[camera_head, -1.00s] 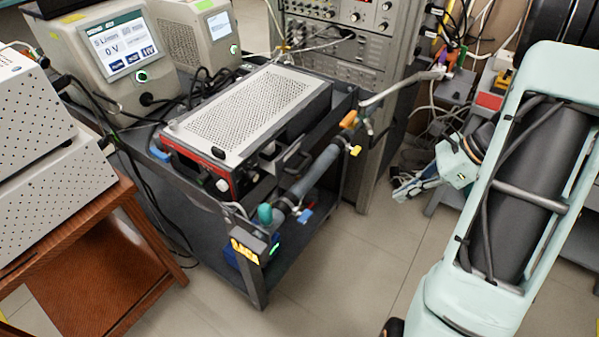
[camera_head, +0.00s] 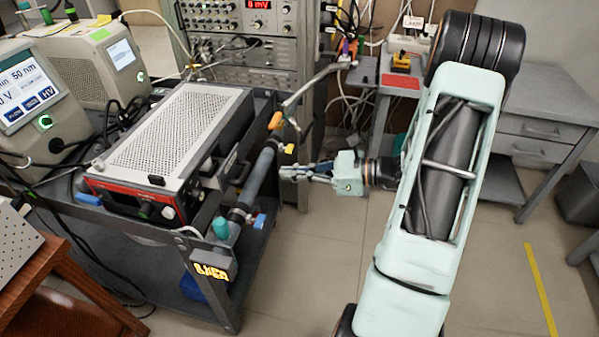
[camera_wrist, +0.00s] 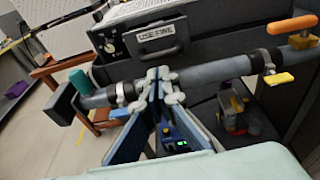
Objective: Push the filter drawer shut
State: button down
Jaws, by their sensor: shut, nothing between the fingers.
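The filter drawer (camera_wrist: 157,38) shows in the wrist view as a dark front with a handle and a label that seems to read "USE FINE". It sits in the side of the mesh-topped instrument (camera_head: 170,135), which has a red-edged front panel. In the head view, dark handles stand out from that side; how far the drawer is out is hard to tell. My gripper (camera_head: 285,172) is shut and empty, right of the cart. In the wrist view its fingertips (camera_wrist: 157,75) appear below the drawer front, overlapping the grey pipe; I cannot tell whether they touch it.
The grey pipe (camera_head: 262,172) with an orange-handled valve (camera_head: 275,121) and yellow tab runs along the cart's side, between my gripper and the instrument. A teal cap (camera_head: 221,228) stands near its front end. Open floor lies right of the cart (camera_head: 228,312).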

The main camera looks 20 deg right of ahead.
send_near(232, 169)
jog(key=w+a+f, duration=0.1)
jog(key=a+f, duration=0.1)
jog(key=shift+w, duration=0.15)
jog(key=x, duration=0.2)
jog(key=r+x, duration=0.1)
jog(key=x, duration=0.2)
jog(key=shift+w+a+b, duration=0.25)
jog(key=shift+a+b, duration=0.05)
jog(key=shift+b, duration=0.05)
jog(key=shift+r, duration=0.15)
